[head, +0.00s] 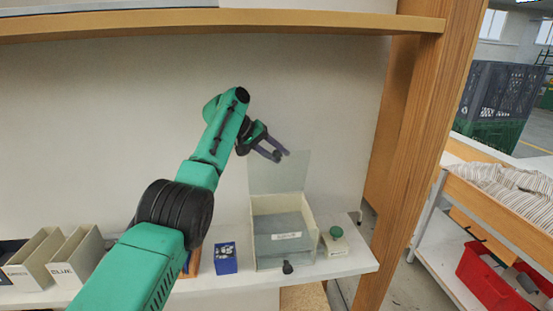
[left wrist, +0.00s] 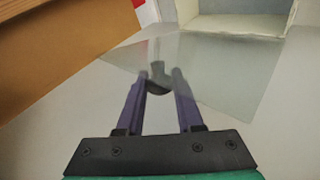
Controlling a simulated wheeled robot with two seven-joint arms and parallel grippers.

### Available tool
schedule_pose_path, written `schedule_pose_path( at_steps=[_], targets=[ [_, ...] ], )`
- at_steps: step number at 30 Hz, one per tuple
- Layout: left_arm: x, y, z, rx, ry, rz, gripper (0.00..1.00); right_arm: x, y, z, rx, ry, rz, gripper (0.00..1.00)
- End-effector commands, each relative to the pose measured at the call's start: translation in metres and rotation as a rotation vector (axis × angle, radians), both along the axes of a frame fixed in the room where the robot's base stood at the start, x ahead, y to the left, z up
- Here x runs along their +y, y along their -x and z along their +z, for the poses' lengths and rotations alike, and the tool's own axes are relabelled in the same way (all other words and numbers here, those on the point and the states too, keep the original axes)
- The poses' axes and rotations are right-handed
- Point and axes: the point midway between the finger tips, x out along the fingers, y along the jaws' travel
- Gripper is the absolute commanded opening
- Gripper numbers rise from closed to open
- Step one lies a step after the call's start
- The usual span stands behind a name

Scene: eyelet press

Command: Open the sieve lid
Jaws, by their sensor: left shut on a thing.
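The sieve box (head: 311,215) is a pale open-topped box with a label on it, standing on the shelf. Its clear lid (head: 280,175) stands up, about upright, above the back of the box. My left gripper (head: 279,155) is at the lid's upper edge. In the left wrist view, the two purple fingers of my left gripper (left wrist: 160,78) are closed on a dark knob (left wrist: 157,87) at the edge of the lid (left wrist: 222,75). The sieve box (left wrist: 240,22) shows beyond the lid. My right gripper is not in view.
A blue box (head: 226,259) stands left of the sieve, with pale bins (head: 75,255) further left. A green-knobbed item (head: 336,233) is at its right. An upper shelf (head: 220,24) and a wooden post (head: 415,140) bound the space.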

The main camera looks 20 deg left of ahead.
Motion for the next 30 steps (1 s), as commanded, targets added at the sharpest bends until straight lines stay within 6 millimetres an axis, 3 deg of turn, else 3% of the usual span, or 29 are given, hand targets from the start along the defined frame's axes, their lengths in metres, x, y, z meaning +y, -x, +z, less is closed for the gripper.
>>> schedule_pose_path(
  at_steps=[8,9,11,12,23,27,30],
  targets=[
    [0.0,0.0,-0.001,0.005,0.0,0.001,0.0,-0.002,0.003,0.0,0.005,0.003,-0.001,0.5],
    [0.0,0.0,-0.002,0.005,0.0,0.001,0.39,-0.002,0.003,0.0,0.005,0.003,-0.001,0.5],
    [0.0,0.0,-0.001,0.005,0.0,0.001,0.62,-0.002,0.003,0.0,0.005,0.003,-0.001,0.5],
    [0.0,0.0,-0.001,0.005,0.0,0.001,0.66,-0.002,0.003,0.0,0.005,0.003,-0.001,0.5],
    [0.003,0.003,0.001,0.001,-0.001,0.0,0.66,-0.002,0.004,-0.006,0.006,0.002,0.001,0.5],
    [0.018,0.018,0.016,-0.003,0.0,0.002,0.66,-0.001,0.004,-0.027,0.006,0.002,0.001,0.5],
    [0.033,0.035,0.04,-0.004,0.0,0.004,0.66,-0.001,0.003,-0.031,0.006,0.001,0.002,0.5]
  ],
)
